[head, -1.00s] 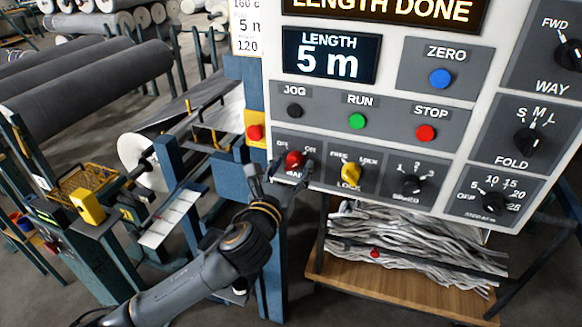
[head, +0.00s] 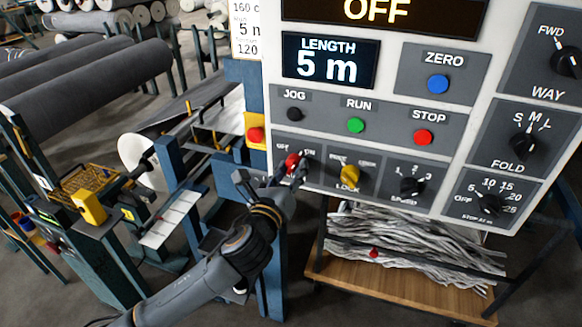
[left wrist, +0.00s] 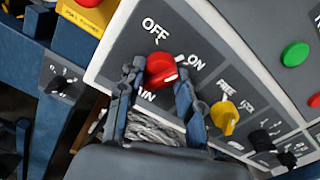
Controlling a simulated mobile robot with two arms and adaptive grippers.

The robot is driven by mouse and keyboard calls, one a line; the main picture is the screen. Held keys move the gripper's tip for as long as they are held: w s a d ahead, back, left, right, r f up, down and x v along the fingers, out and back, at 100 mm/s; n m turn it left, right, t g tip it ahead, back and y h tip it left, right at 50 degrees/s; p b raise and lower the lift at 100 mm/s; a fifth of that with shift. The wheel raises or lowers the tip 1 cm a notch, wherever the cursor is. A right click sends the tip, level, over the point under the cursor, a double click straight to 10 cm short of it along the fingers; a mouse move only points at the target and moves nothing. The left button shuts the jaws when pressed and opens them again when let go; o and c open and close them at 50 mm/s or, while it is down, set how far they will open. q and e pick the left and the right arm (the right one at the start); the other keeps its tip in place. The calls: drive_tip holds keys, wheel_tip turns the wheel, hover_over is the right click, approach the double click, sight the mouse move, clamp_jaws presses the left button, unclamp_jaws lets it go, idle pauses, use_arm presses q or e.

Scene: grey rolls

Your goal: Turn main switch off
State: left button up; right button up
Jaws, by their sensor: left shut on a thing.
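The red main switch knob (head: 292,160) sits at the lower left of the control panel, with OFF and ON printed above it. My left gripper (head: 290,172) is shut on this knob. In the left wrist view the two fingers (left wrist: 160,74) stand on either side of the red knob (left wrist: 161,67). A pale mark shows on the knob's lower right side. The display (head: 378,12) at the top of the panel reads OFF. The length display (head: 330,60) reads 5 m. My right gripper is not in view.
A yellow lock knob (head: 349,173) is close to the right of my gripper, with a black speed knob (head: 412,186) beyond it. A red button on a yellow box (head: 255,132) is at the panel's left. A wooden shelf (head: 400,294) with grey strips lies below.

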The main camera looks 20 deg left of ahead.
use_arm(q)
drive_tip(key=n, duration=0.3)
drive_tip(key=shift+n+p, duration=0.4)
drive_tip(key=n, duration=0.3)
drive_tip(key=shift+n, duration=0.3)
drive_tip(key=n+p, duration=0.1)
drive_tip(key=n, duration=0.5)
drive_tip(key=shift+d+n, duration=0.1)
drive_tip(key=shift+n, duration=0.2)
drive_tip(key=o, duration=1.2)
drive_tip(key=s, duration=1.2)
drive_tip(key=shift+a+r, duration=0.1)
drive_tip(key=shift+a, duration=0.15)
